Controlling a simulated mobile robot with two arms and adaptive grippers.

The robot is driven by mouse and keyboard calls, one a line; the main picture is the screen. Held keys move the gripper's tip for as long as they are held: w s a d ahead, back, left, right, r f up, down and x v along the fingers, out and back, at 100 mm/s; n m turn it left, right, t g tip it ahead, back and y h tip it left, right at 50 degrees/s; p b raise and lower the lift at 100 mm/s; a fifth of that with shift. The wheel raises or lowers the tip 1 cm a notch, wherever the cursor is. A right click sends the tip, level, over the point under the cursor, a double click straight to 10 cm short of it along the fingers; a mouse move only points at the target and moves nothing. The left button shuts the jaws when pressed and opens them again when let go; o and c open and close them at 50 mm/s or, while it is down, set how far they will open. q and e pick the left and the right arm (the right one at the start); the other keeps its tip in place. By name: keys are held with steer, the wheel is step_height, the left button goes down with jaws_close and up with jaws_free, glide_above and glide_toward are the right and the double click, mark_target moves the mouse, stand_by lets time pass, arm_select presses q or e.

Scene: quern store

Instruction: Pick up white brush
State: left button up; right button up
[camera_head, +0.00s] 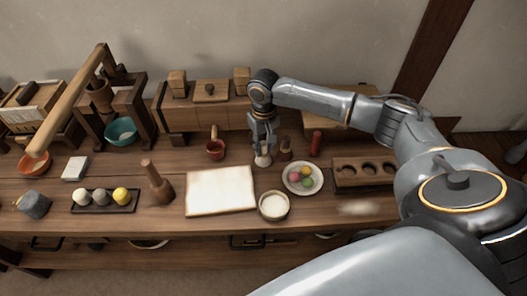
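A small pale object (263,159), which seems to be the white brush, stands on the wooden table (160,213) near the middle, behind the white bowl. My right gripper (263,142) reaches down from above, with its fingers at the top of this object. The fingers hide its upper part, and the view is too small to show whether they are closed on it. My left gripper is out of view.
A dark brush-like item (285,154) and a red cylinder (316,143) stand close on the right. A plate of coloured balls (289,186), a white bowl (273,205) and a pale board (189,206) lie in front. A small red-brown cup (215,153) stands left.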

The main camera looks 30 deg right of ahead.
jaws_close()
steer(key=shift+s, duration=0.1)
steer(key=shift+r, duration=0.65)
steer(key=r, duration=0.2)
steer(key=shift+s+a+r, duration=0.15)
steer(key=shift+s+r, duration=0.05)
steer(key=shift+r, duration=0.15)
steer(key=s+a+r, duration=0.6)
steer(key=s+r, duration=0.3)
steer(key=s, duration=0.2)
steer(key=shift+s+a+p, duration=0.2)
steer(key=shift+s+p, duration=0.15)
